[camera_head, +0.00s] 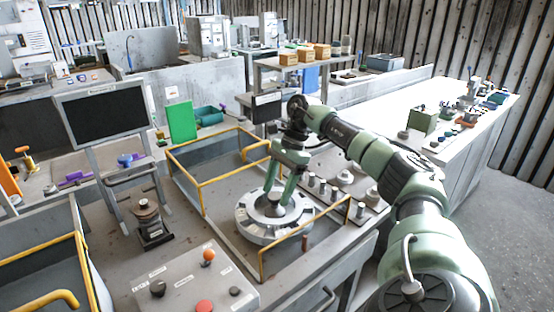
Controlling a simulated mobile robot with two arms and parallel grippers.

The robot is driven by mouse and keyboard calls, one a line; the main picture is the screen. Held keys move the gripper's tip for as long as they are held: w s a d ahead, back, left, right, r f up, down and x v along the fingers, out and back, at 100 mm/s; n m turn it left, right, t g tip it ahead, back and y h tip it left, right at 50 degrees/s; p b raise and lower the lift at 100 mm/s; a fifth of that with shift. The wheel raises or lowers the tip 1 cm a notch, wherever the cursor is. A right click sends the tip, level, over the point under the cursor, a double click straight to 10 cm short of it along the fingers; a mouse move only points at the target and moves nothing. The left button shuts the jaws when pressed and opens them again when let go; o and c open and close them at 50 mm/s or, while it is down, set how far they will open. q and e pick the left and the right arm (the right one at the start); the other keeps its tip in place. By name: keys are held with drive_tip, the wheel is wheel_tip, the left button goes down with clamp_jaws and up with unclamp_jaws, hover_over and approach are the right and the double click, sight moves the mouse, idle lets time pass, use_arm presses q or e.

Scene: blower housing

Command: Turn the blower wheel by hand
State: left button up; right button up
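The round pale grey wheel (248,222) with a ring of blocks or slots lies flat in a bay of the grey bench, near the middle of the head view. A grey hub stands at its centre. My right arm comes in from the right, and its green gripper (279,193) points down over the hub. Its two fingers stand apart, and the tips are close to the hub. I cannot tell whether they touch it. The fingers hide part of the hub and wheel. My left gripper is not in view.
Yellow rails (204,192) edge the bay around the wheel. A control box (190,283) with knobs and a red button stands in front. A dark screen (103,115) stands at the left. Several pegs and round parts (343,177) sit right of the wheel.

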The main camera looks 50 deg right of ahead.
drive_tip(key=shift+r, duration=0.1)
drive_tip(key=v, duration=0.7)
drive_tip(key=shift+d+r, duration=0.2)
drive_tip(key=shift+r, duration=0.05)
